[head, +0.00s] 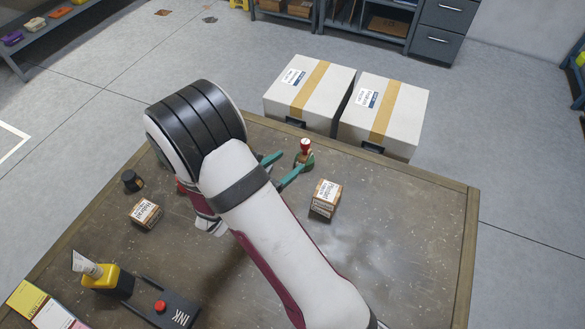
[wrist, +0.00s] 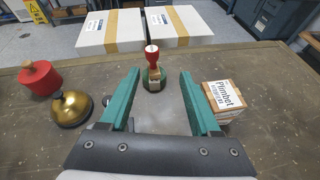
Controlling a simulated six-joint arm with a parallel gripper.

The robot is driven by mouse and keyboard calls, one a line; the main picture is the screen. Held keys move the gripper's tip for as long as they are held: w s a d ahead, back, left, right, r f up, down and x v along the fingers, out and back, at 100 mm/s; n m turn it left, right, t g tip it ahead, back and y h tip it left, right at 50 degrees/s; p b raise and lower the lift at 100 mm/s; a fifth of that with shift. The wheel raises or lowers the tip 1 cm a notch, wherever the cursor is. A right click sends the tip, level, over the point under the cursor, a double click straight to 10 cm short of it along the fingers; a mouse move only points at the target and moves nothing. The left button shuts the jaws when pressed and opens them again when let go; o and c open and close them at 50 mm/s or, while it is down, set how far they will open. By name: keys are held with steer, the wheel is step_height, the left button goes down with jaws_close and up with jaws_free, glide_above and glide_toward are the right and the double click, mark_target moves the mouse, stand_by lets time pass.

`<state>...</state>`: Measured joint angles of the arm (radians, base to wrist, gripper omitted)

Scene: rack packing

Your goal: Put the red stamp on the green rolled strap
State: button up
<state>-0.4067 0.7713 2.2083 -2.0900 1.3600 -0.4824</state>
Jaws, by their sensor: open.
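In the head view my gripper (head: 285,165) points at the strap from the left. The stamp's underside is hidden.
A Plimbet box (wrist: 225,98) stands close to my right finger. A gold dome (wrist: 71,109) and a red round object with a tan knob (wrist: 40,77) stand at left. Two white cartons (head: 308,90) (head: 385,115) stand behind the table. The table's right side (head: 420,220) is clear.

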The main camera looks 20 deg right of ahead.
steer(key=s+d+r+m+g+y, duration=0.1)
steer(key=s+d+r+m+g, duration=0.3)
steer(key=s+m, duration=0.5)
steer(key=s+d+r+m+g+y, duration=0.1)
steer(key=s+d+r+m+g, duration=0.1)
steer(key=s+r+m+g, duration=0.5)
steer(key=s+a+r+m+t+y, duration=0.1)
steer(key=s+a+m+t+y, duration=0.2)
steer(key=s+a+m+y, duration=0.8)
steer(key=a+m, duration=0.2)
steer(key=a, duration=0.1)
steer(key=shift+a+m, duration=0.25)
steer(key=shift+m, duration=0.15)
steer(key=shift+s, duration=0.1)
